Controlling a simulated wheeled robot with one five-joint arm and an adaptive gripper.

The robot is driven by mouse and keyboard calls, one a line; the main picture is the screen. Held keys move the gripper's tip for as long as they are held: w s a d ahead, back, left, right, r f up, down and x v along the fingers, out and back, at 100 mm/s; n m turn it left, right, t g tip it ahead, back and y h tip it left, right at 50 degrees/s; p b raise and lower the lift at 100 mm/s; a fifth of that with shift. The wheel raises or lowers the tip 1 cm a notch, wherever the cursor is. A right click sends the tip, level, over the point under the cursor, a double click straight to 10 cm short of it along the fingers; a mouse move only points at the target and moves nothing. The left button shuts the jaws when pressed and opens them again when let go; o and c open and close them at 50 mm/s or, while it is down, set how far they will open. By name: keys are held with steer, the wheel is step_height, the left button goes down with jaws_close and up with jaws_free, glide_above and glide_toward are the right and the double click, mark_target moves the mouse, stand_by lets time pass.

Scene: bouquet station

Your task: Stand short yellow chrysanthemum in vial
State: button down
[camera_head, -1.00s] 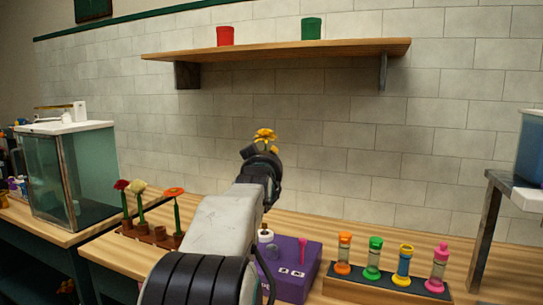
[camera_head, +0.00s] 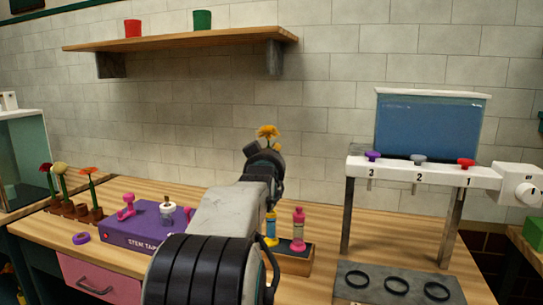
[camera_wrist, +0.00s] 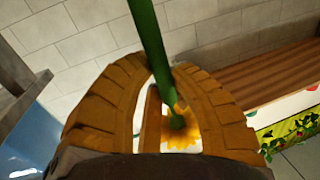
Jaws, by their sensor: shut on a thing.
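The yellow chrysanthemum (camera_head: 268,131) shows above my gripper (camera_head: 262,158) in the head view, held up in front of the tiled wall. In the wrist view my gripper (camera_wrist: 160,78) is shut on its green stem (camera_wrist: 150,40). The yellow bloom (camera_wrist: 182,128) shows through the gap between the fingers. A vial with yellow ends (camera_head: 271,229) and a pink vial (camera_head: 298,230) stand in a dark rack (camera_head: 294,262) on the table, beyond my arm. My arm hides the rack's left part.
A dispenser (camera_head: 420,172) with three numbered taps stands at right, behind a dark mat (camera_head: 398,284) with rings. A purple stem tape box (camera_head: 140,232) and potted flowers (camera_head: 75,205) are at left. A shelf (camera_head: 180,40) hangs on the wall.

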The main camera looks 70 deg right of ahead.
steer(key=shift+s+f+b, duration=0.2)
steer(key=shift+f+b, duration=0.4)
steer(key=shift+f, duration=0.05)
steer(key=shift+s+f+b, duration=0.2)
steer(key=shift+f+b, duration=0.4)
steer(key=shift+f, duration=0.05)
steer(key=shift+d+f+b, duration=0.1)
steer(key=shift+f+b, duration=0.35)
steer(key=shift+b, duration=0.55)
stand_by(1.9)
steer(key=shift+f+b, duration=2.25)
steer(key=shift+b, duration=0.1)
stand_by(0.6)
steer(key=c, duration=1)
jaws_free()
